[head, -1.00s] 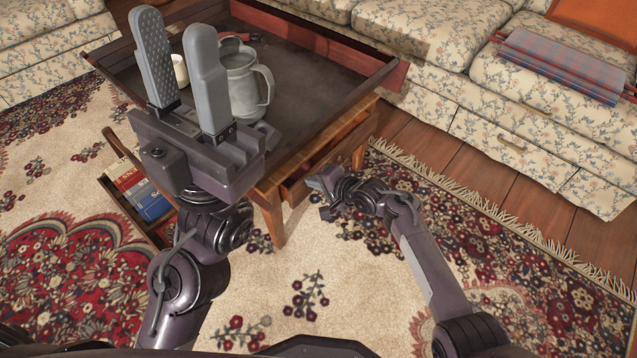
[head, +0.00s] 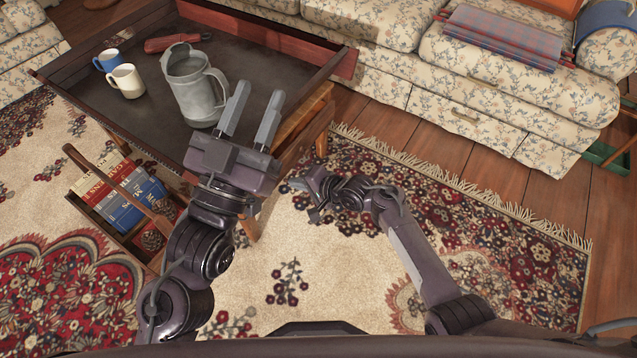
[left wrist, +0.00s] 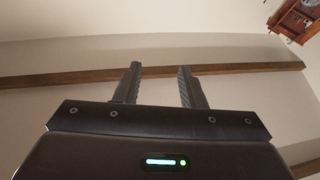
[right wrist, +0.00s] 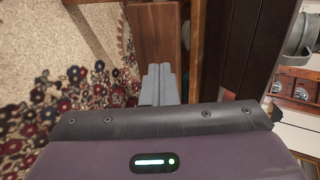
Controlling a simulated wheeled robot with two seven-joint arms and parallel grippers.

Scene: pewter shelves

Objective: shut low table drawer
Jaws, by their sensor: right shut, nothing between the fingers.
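The low table (head: 90,95) stands at the upper left with a dark, rimmed top. Its drawer side is largely hidden behind my left gripper in the head view. In the right wrist view a brown wooden panel (right wrist: 155,35), seemingly the drawer front, lies just beyond the fingertips; I cannot tell whether they touch it or how far the drawer is out. My right gripper (head: 308,190) is shut and empty, low beside the table's near right side; its closed fingers show in the right wrist view (right wrist: 160,80). My left gripper (head: 258,92) is open and empty, raised in front of the table.
On the table are a grey pitcher (head: 192,90), a white mug (head: 127,82), a blue mug (head: 106,60) and a red-handled tool (head: 175,43). A wooden carrier (head: 85,205) with books stands left of my left arm. A floral sofa (head: 460,85) is behind. The rug's front is clear.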

